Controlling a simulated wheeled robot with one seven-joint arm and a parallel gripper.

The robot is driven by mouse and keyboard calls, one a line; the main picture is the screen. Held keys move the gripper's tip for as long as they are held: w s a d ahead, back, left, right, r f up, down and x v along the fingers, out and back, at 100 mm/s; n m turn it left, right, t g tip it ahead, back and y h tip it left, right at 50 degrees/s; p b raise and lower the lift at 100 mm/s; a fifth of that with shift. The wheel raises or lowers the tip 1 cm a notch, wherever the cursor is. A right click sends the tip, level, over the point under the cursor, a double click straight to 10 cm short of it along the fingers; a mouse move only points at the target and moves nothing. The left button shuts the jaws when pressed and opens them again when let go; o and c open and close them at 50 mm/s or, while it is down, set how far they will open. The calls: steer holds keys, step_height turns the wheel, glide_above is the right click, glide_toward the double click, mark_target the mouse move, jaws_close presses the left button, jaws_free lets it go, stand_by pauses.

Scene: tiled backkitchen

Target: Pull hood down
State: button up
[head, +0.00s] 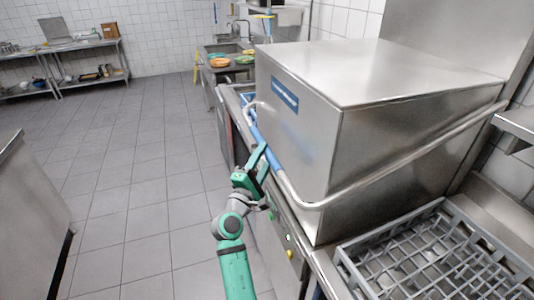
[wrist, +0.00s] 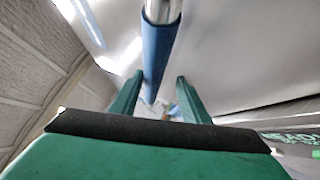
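The hood (head: 400,85) is a large stainless steel box at the right in the head view, with a blue label on its front. Its lower edge looks close to the machine body at the near corner; I cannot tell whether a gap remains. A grey bar handle (head: 420,152) runs along its side and front, with a blue grip section (head: 268,150) in front. My gripper (head: 262,160) is at this blue section. In the wrist view, the blue section (wrist: 157,55) runs between my two open fingers (wrist: 158,88), with space on both sides. Contact is not clear.
A grey rack (head: 425,255) lies on the counter at the near right. A control panel (head: 285,243) with small lights is below the hood front. A steel counter (head: 30,200) stands at the left. The tiled floor (head: 140,190) between is clear.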

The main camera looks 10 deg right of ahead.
steer(key=v, duration=0.8)
steer(key=shift+s+f, duration=0.15)
steer(key=shift+s, duration=0.05)
steer(key=shift+s+a, duration=0.1)
steer(key=shift+a, duration=0.1)
steer(key=shift+d, duration=0.1)
